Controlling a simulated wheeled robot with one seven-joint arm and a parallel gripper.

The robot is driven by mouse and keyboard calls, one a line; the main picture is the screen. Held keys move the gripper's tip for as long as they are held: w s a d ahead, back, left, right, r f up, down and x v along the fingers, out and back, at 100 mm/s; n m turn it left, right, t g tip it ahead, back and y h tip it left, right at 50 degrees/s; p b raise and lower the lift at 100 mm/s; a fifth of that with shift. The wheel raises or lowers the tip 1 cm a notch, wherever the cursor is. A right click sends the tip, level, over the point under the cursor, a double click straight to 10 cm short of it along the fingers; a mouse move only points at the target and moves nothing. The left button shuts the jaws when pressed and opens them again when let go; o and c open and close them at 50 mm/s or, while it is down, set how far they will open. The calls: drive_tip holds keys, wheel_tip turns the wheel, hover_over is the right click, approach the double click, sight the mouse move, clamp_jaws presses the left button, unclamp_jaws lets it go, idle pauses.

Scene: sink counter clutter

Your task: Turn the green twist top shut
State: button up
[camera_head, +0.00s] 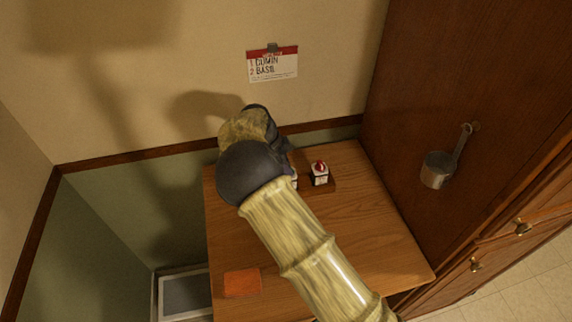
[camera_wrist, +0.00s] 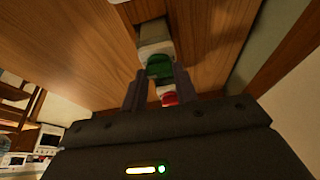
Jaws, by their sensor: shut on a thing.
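The green twist top (camera_wrist: 159,67) sits on a pale container (camera_wrist: 155,35) in the wrist view. My gripper (camera_wrist: 158,80) is shut on the green top, one dark finger on each side of it. A second container with a red top (camera_wrist: 169,98) stands just beyond the green one. In the head view the red-topped container (camera_head: 319,174) stands on a small dark base on the wooden table. My arm hides the green top and most of its container there.
The wooden table (camera_head: 375,235) is mostly clear. An orange-red flat square (camera_head: 242,283) lies near its front left. A card (camera_head: 272,65) hangs on the wall behind. A metal ladle-like cup (camera_head: 437,168) hangs on the wooden cabinet side at right.

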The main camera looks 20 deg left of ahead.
drive_tip(key=o, duration=1)
drive_tip(key=b+v, duration=0.3)
drive_tip(key=v, duration=1.4)
drive_tip(key=shift+r, duration=0.15)
drive_tip(key=shift+a, duration=0.1)
